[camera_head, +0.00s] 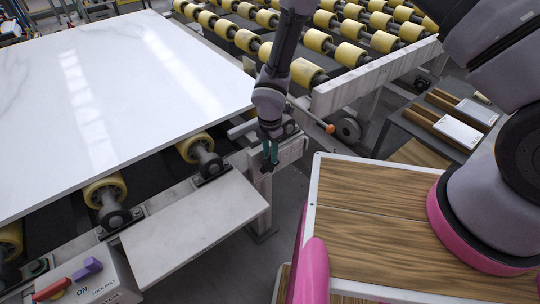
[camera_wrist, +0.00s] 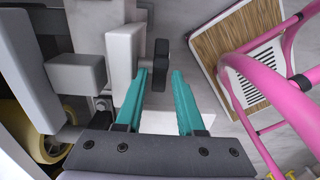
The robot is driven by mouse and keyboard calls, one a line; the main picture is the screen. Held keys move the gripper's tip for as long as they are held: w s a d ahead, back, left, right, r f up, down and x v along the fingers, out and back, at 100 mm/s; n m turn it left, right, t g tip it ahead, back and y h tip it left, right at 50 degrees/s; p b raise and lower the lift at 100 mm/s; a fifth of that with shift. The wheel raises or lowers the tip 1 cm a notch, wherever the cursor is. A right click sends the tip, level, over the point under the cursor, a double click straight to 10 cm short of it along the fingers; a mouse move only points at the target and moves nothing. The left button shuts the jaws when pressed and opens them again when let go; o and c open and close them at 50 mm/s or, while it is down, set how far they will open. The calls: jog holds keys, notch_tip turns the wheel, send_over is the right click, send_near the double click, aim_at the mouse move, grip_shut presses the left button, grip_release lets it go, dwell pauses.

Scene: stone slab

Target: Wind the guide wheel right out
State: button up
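My gripper (camera_head: 269,163) hangs beside the end of the pale frame near the slab's right corner. In the wrist view its two teal fingers (camera_wrist: 160,73) are apart, with nothing held between them. A dark upright handle-like piece (camera_wrist: 161,52) on a short dark stem stands just beyond the fingertips, roughly in line with the gap. A light grey block (camera_wrist: 124,46) is just left of it. I cannot tell whether a finger touches the handle. A grey wheel-like disc (camera_head: 348,130) sits right of the arm under the roller frame; I cannot tell whether it is the guide wheel.
A white stone slab (camera_head: 120,80) lies over yellow rollers (camera_head: 195,147) at left. A rod with an orange tip (camera_head: 329,128) juts out right of my arm. A control box (camera_head: 95,280) with red and purple switches is at lower left. Grey floor shows below the gripper.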

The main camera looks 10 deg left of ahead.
jog(key=shift+f, duration=0.75)
grip_shut()
jog(key=shift+a, duration=0.15)
